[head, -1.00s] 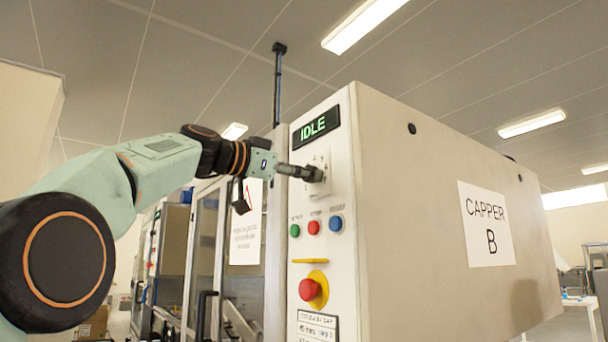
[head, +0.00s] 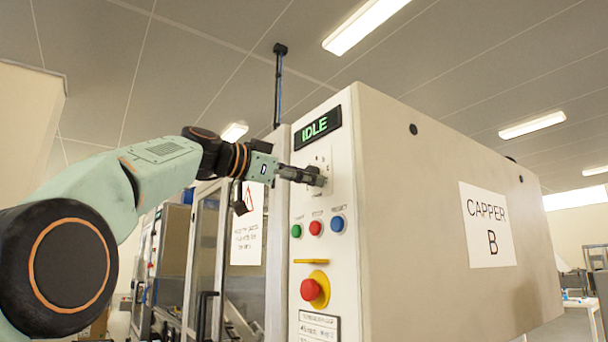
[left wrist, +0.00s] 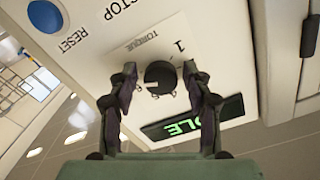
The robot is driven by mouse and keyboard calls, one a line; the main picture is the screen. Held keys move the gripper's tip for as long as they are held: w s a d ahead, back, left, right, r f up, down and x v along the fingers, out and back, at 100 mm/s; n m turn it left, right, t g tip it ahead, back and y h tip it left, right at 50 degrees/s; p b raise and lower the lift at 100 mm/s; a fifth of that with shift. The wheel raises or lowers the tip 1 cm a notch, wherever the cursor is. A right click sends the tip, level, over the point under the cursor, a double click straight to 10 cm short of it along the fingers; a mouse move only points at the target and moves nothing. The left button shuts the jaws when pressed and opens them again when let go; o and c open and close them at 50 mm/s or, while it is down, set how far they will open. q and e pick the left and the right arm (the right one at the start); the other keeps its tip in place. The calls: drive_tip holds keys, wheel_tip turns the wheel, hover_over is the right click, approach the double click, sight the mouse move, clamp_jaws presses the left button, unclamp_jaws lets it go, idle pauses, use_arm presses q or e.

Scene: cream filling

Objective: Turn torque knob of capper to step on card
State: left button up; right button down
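The black torque knob (left wrist: 160,77) sits on a pale plate marked TORQUE on the capper's panel, in the left wrist view. A scale with a "1" and other marks surrounds it, partly hidden. My left gripper (left wrist: 160,72) has its fingers apart on either side of the knob, with a visible gap on each side. In the head view my left gripper (head: 320,178) reaches the panel and hides the knob. The capper (head: 440,220) is labelled CAPPER B. A card (head: 318,326) is low on the panel, its text too small to read surely. My right gripper is not in view.
A green-lit IDLE display (head: 319,128) is above the knob. Below are green (head: 296,231), red (head: 316,228) and blue (head: 337,224) buttons, then a red mushroom button (head: 311,290) on yellow. A glazed door (head: 206,250) stands left of the panel.

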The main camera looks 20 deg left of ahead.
use_arm(q)
drive_tip(key=shift+o, duration=0.4)
drive_tip(key=shift+d+r, duration=0.15)
drive_tip(key=shift+r, duration=0.05)
drive_tip(key=shift+s, duration=0.15)
drive_tip(key=v, duration=1.1)
drive_tip(key=shift+s+a, duration=0.3)
drive_tip(key=shift+s+f, duration=0.1)
